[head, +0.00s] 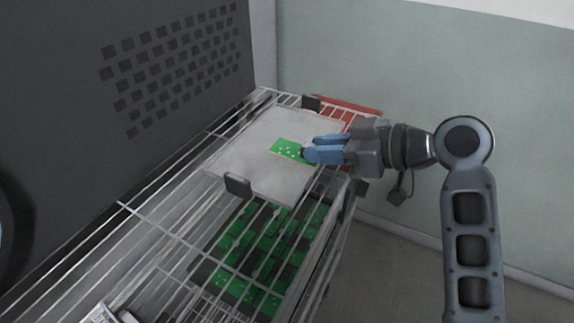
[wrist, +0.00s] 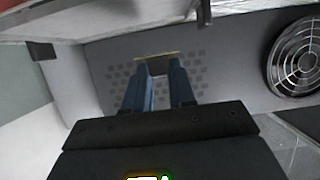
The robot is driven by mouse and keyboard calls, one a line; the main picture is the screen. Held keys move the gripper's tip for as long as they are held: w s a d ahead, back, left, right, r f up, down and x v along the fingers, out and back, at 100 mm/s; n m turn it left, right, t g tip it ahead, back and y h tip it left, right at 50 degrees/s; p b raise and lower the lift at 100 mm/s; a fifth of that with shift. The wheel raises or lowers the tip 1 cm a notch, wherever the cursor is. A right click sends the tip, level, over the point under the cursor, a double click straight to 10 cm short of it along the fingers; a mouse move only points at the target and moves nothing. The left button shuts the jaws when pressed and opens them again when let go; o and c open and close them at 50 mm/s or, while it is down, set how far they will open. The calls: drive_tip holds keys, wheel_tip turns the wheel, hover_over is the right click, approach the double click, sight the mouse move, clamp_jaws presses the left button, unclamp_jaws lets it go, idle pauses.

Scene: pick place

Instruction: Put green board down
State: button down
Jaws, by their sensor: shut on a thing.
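The green board (head: 287,149) is a small flat rectangle with pale marks. In the head view it shows over the light grey plate (head: 245,165) on the wire rack. My gripper (head: 306,152), with blue fingers, is shut on the board's right edge. In the wrist view the two fingers (wrist: 160,75) stand with the board's thin edge (wrist: 157,54) seen between and beyond their tips. The fingers hide the right end of the board in the head view. I cannot tell whether the board touches the plate.
More green boards (head: 262,245) lie on a lower level under the wire rack (head: 165,225). Black clips (head: 237,185) stand at the plate's edges. A red thing (head: 350,108) lies behind the plate. A dark panel with square holes (head: 175,60) rises at the left. A round fan grille (wrist: 298,58) shows in the wrist view.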

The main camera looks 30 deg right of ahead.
hover_over(291, 184)
wheel_tip(291, 184, down, 4)
drive_tip(key=shift+r+p, duration=0.2)
drive_tip(key=shift+p, duration=0.1)
drive_tip(key=shift+f, duration=2)
drive_tip(key=c, duration=0.9)
unclamp_jaws()
drive_tip(key=shift+f, duration=0.1)
drive_tip(key=shift+c, duration=0.2)
drive_tip(key=shift+r+p, duration=0.2)
drive_tip(key=shift+p, duration=0.15)
drive_tip(key=b+v, duration=0.1)
drive_tip(key=v, duration=1.1)
drive_tip(key=shift+b, duration=0.35)
drive_tip(key=shift+f, duration=0.2)
